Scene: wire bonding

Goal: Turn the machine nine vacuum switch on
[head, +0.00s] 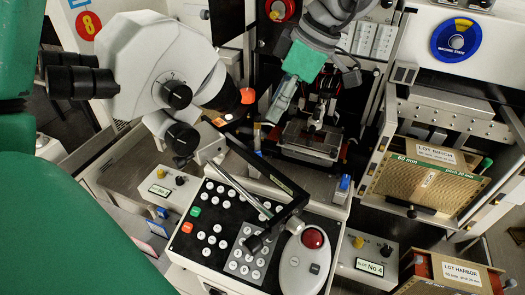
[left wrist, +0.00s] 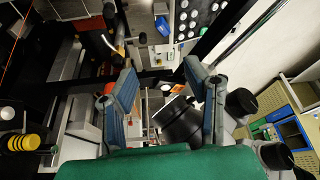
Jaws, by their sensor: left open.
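My left gripper (head: 283,98) hangs at the upper middle of the head view, over the black machine bay, with its green body above its fingers. In the left wrist view its two blue-grey fingers stand wide apart (left wrist: 163,97), open, with nothing between them. No vacuum switch can be clearly identified. A small white box (head: 350,268) labelled No 4, with a yellow and a dark knob, is at the lower right. A similar box (head: 153,200) with knobs and a small label is left of the button panel. The gripper is apart from both boxes. My right gripper is not in view.
A white microscope (head: 150,62) with black eyepieces fills the upper left. A button panel (head: 215,232) and a white controller with a red ball (head: 302,262) stand in front. The bonder stage (head: 309,140) is below the gripper. Labelled lot boxes (head: 428,178) are at right.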

